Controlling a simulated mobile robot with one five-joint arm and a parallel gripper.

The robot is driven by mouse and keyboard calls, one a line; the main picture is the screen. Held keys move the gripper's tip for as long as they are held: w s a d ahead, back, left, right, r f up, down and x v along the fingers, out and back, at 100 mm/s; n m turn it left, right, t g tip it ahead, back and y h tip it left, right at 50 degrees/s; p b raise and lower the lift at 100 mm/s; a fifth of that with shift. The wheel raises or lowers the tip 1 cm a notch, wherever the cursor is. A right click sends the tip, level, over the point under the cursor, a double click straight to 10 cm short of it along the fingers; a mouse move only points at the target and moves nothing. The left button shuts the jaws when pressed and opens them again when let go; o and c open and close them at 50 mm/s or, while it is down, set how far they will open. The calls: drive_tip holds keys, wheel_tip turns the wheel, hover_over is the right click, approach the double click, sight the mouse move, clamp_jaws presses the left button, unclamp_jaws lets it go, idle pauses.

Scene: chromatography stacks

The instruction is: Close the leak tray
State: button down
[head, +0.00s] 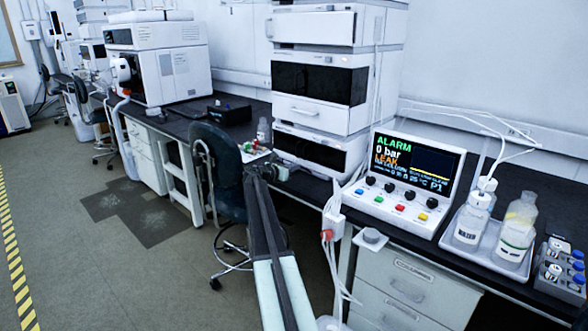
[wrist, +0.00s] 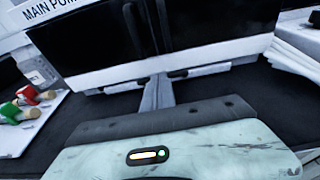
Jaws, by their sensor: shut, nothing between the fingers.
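The lowest stack module (head: 318,150) has a dark front. In the wrist view the module (wrist: 180,55) carries a label reading partly "MAIN PUM". A thin pale strip (wrist: 125,87) along its foot appears to be the leak tray; I cannot tell how far it stands out. My gripper (wrist: 157,82) is shut and empty, its tip in front of this strip, at or very close to it. In the head view my gripper (head: 264,166) is small, near the module's left foot. The monitor (head: 412,165) reads "ALARM", "0 bar" and "LEAK".
A white board (wrist: 42,122) with red and green capped items lies left of my gripper. A dark chair (head: 217,165) stands left of my arm. A tray (head: 500,252) with bottles stands farther right.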

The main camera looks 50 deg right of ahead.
drive_tip(key=p+v, duration=0.3)
drive_tip(key=v, duration=1.1)
